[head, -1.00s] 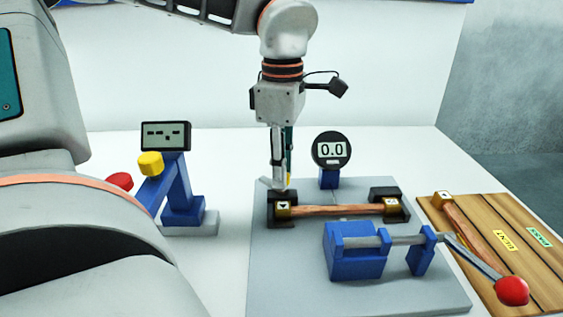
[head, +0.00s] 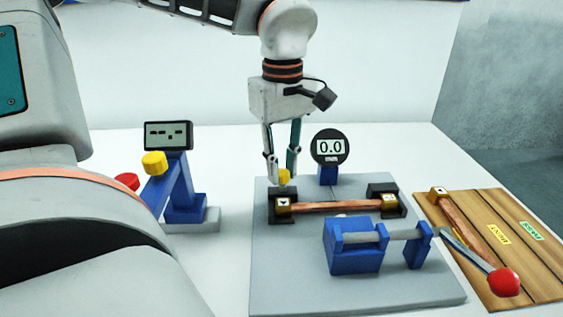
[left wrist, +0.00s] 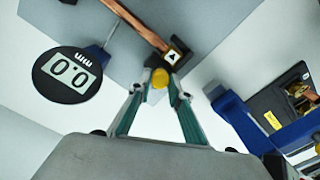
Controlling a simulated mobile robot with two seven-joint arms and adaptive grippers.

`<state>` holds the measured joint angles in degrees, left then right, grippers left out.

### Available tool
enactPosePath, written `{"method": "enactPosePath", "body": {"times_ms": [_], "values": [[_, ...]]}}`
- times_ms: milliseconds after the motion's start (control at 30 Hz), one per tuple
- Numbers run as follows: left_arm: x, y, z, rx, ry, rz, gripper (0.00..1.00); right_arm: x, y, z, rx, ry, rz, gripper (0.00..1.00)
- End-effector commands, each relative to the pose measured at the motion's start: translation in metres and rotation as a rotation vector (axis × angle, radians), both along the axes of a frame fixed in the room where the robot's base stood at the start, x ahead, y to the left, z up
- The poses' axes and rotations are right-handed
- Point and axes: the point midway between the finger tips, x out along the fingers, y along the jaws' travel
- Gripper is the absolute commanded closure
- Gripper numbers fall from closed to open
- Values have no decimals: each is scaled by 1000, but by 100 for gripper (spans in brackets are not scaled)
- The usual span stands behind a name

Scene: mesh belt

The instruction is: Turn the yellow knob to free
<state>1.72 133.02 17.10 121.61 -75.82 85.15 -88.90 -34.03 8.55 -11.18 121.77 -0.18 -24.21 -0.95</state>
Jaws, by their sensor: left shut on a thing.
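The yellow knob (head: 284,177) sits at the back left of the grey plate, just behind the left black block that holds one end of the copper bar. My left gripper (head: 283,172) points down at it, with one finger on each side. In the left wrist view the fingertips (left wrist: 160,80) close around the yellow knob (left wrist: 160,79), and the gripper is shut on it. The knob's underside is hidden. My right gripper is not in view.
A round gauge (head: 330,147) reading 0.0 stands right of the gripper. The copper bar (head: 335,206) and blue clamp (head: 355,247) with a red-ended lever lie in front. A blue stand with a display (head: 168,135) is left. A wooden board (head: 500,250) is right.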

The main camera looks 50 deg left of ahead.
Motion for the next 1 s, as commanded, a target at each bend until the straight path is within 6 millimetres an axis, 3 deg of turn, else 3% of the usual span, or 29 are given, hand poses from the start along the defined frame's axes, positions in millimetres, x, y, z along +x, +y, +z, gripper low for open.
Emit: {"method": "enactPosePath", "body": {"times_ms": [633, 667, 700, 1000], "values": [[1, 0, 2, 0, -6, -48, 100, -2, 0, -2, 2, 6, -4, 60], [1, 0, 2, 0, -6, -48, 73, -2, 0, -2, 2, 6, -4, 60], [1, 0, 2, 0, -6, -48, 64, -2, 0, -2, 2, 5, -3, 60], [0, 0, 1, 0, -2, -47, 64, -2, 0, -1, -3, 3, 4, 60]]}}
